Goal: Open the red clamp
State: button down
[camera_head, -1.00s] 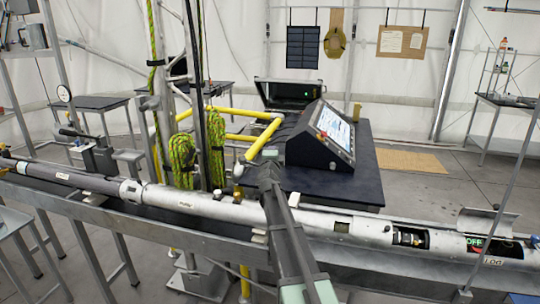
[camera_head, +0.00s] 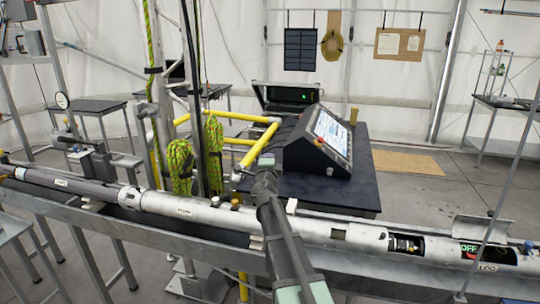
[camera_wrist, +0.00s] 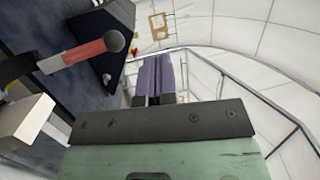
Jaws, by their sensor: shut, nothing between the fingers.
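My gripper (camera_head: 266,163) is shut and empty, above the long silver tube near the middle of the head view. Its two purple-grey fingers (camera_wrist: 160,65) lie side by side in the wrist view. A short bar, part red and part grey with a round dark knob (camera_wrist: 82,54), shows at the upper left of the wrist view, to the left of my fingers and apart from them. It may be the handle of the red clamp, but I cannot tell. In the head view I cannot make out a red clamp; my arm hides part of the tube.
The silver tube (camera_head: 186,207) lies on a long metal rail (camera_head: 160,229) across the view. Behind it stand a dark table (camera_head: 345,195) with a console (camera_head: 320,140), yellow pipes (camera_head: 232,115) and green ropes (camera_head: 179,167). A grey vise-like clamp (camera_head: 95,160) stands at left.

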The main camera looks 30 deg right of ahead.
jog(key=s+a+r+p, duration=0.2)
jog(key=s+a+r, duration=0.1)
jog(key=s+a, duration=0.1)
jog(key=shift+s, duration=0.9)
jog(key=shift+d+r, duration=0.1)
